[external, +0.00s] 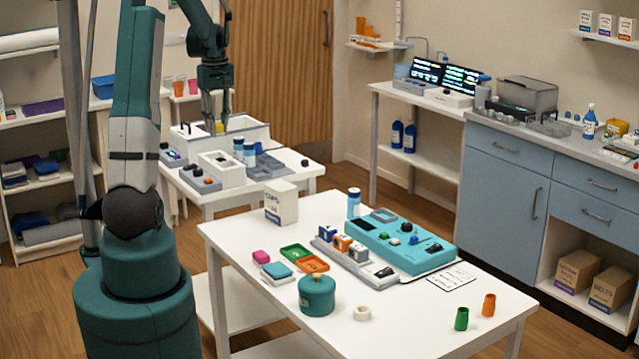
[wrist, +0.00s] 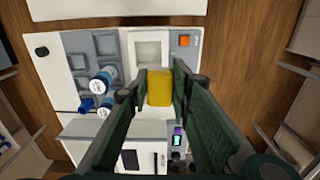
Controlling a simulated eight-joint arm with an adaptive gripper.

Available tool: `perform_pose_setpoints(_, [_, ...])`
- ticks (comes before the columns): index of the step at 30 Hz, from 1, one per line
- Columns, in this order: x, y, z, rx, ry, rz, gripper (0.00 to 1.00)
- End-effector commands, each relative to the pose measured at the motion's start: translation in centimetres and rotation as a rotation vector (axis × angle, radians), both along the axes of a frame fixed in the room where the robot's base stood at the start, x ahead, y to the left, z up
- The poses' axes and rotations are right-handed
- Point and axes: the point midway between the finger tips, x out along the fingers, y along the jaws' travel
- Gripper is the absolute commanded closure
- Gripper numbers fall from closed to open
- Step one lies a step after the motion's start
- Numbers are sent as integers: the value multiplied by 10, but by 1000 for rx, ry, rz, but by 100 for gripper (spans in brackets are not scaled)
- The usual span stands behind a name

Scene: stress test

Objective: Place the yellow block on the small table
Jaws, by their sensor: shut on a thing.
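The yellow block (wrist: 159,87) sits between the two fingers of my gripper (wrist: 158,92) in the wrist view. My gripper (external: 216,122) is shut on it and hangs above the back white table (external: 290,178), the smaller of the two tables in the external view. A bit of the yellow block (external: 220,127) shows between the fingers there. In the wrist view, the block is over or near a white open box (wrist: 148,38). Its height above the table is hard to tell.
The back table holds a white box (external: 222,168), bottles with blue caps (external: 250,152) and a grey compartment tray (wrist: 90,48). A small black object (wrist: 42,51) lies near its edge. The nearer white table (external: 400,310) carries a teal case (external: 400,243) and a lidded pot (external: 317,295).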

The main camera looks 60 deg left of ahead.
Motion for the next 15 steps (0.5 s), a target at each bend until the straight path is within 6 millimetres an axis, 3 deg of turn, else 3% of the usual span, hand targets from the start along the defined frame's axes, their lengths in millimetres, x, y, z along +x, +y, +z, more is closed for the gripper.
perform_pose_setpoints(3, [-6, 32, 0, 0, 0, 9, 89])
perform_pose_setpoints(15, [-35, 132, -12, 0, 0, 26, 89])
